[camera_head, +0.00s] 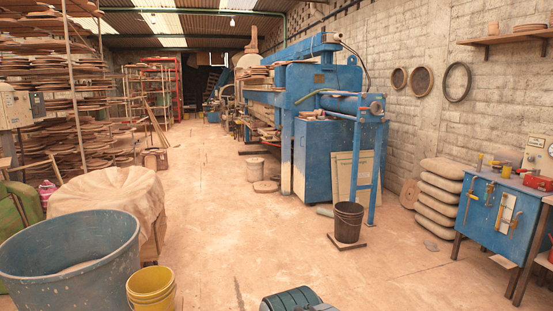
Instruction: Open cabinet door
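Two blue bodies could be the cabinet; I cannot tell which one is meant. One is a blue cabinet-like box (497,213) on legs at the right, with tools hung on its front. The other is a large blue housing (313,165) under the press in the middle. I see no clearly open door on either. A pale panel (350,180) leans against the housing and hides part of its front. My gripper is not in view. A dark rounded part at the bottom middle is probably mine.
A black bucket (348,222) stands before the press. A blue tub (72,262), a yellow bucket (151,289) and a cloth-covered bundle (105,193) crowd the left. Stacked sacks (438,199) stand by the right wall. The middle floor (235,235) is clear.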

